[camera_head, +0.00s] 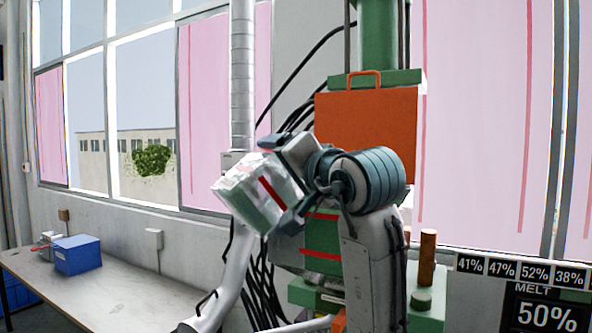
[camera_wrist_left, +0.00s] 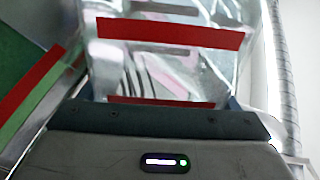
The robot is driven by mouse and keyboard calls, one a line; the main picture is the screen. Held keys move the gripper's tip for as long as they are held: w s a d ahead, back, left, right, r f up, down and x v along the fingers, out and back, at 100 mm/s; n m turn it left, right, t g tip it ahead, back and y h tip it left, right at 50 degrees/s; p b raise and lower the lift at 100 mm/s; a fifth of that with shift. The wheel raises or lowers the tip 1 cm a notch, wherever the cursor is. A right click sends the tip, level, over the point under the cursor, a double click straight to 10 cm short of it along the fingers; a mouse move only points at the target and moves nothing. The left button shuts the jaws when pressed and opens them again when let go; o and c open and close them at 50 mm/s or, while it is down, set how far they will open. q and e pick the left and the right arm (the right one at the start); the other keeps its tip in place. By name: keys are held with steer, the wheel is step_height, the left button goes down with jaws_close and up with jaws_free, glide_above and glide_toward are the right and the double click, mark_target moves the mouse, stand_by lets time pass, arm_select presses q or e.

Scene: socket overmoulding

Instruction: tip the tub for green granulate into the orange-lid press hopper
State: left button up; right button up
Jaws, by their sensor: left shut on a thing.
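The tub (camera_head: 247,193) is clear and whitish with a red stripe, tilted in mid-air in the head view. My left gripper (camera_head: 284,188) is shut on it. In the wrist view the tub (camera_wrist_left: 168,68), with red bands, fills the upper middle, just beyond the gripper (camera_wrist_left: 160,118). A green body with red stripes (camera_head: 322,240), apparently the hopper, is below the gripper, partly hidden by my arm. My right gripper is not in view.
The green press column (camera_head: 379,40) rises behind the lid. A grey pipe (camera_head: 242,75) and black cables are behind the tub. A table (camera_head: 130,285) with a blue box (camera_head: 78,254) is at the left. A brown cylinder (camera_head: 427,258) and display panel (camera_head: 545,308) are at the right.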

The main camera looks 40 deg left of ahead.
arm_select(q)
steer(key=shift+s+a+f+n, duration=0.15)
steer(key=shift+s+f+n, duration=0.05)
steer(key=shift+s+n, duration=0.1)
steer(key=shift+s+a+f+n+b, duration=0.15)
steer(key=shift+s+f+n+b, duration=0.15)
steer(key=shift+n+b, duration=0.4)
steer(key=shift+s+a+n+b, duration=0.1)
steer(key=shift+s+n+b, duration=0.2)
steer(key=shift+n, duration=0.3)
steer(key=shift+s+a+n+b, duration=0.15)
steer(key=shift+n+b, duration=0.15)
steer(key=shift+n, duration=0.3)
steer(key=shift+s+n, duration=0.15)
steer(key=shift+n, duration=0.15)
steer(key=shift+r, duration=0.1)
